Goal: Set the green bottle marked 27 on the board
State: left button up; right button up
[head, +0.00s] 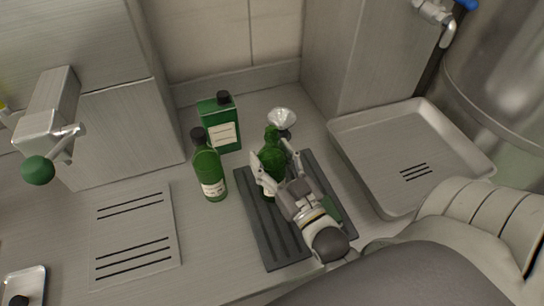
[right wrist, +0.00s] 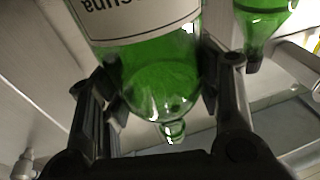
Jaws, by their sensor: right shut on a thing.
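My right gripper (head: 273,172) is shut on a green glass bottle (head: 270,155), one finger on each side. The bottle is roughly upright over the far part of the dark ribbed board (head: 270,246); I cannot tell whether its base touches. In the right wrist view the held bottle (right wrist: 155,75) fills the space between the fingers, with part of a white label showing upside down. No 27 is readable. A second green bottle (head: 208,168) with a dark cap and white label stands left of the board. My left gripper is not in view.
A green tin (head: 220,136) with a dark cap stands behind the second bottle. A metal funnel (head: 282,119) is just behind the board. A shallow steel tray (head: 384,150) lies to the right. A slotted plate (head: 134,234) on the left is clear. A green patch (head: 332,208) shows beside my right gripper.

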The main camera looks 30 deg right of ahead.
jog(key=shift+r, duration=0.1)
jog(key=o, duration=1.6)
jog(key=shift+f, duration=0.2)
jog(key=shift+o, duration=0.2)
jog(key=shift+r, duration=0.2)
jog(key=s+f+b, duration=0.2)
jog(key=s+b, duration=0.1)
jog(key=s, duration=0.9)
jog(key=shift+a, duration=0.25)
